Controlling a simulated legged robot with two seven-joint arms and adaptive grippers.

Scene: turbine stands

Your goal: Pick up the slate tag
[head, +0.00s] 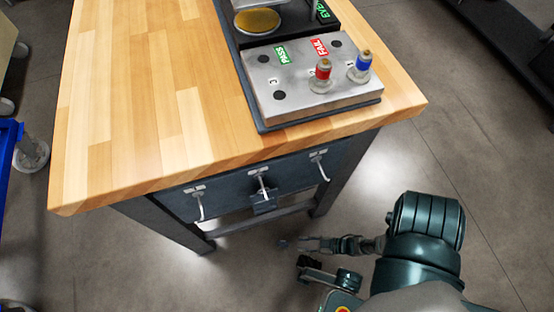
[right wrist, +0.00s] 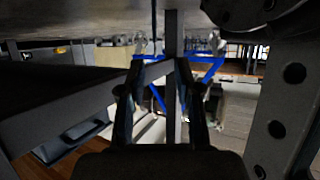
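A small dark slate-coloured tag (head: 264,204) hangs at the middle hook on the front of the wooden-topped table. It looks partly covered by the hook, and I cannot pick it out in the right wrist view. My right gripper (head: 297,252) is low in front of the table, below and slightly right of the tag, pointing left and apart from it. In the right wrist view, its two fingers (right wrist: 166,75) stand apart with nothing held between them. A dark post shows behind the gap. My left gripper is not in view.
The table (head: 140,100) has hooks left (head: 200,206) and right (head: 321,168) of the tag, with no tag visible on them. A metal fixture (head: 300,92) with red and blue knobs sits on top. A blue cart (head: 10,140) stands at far left. Floor in front is clear.

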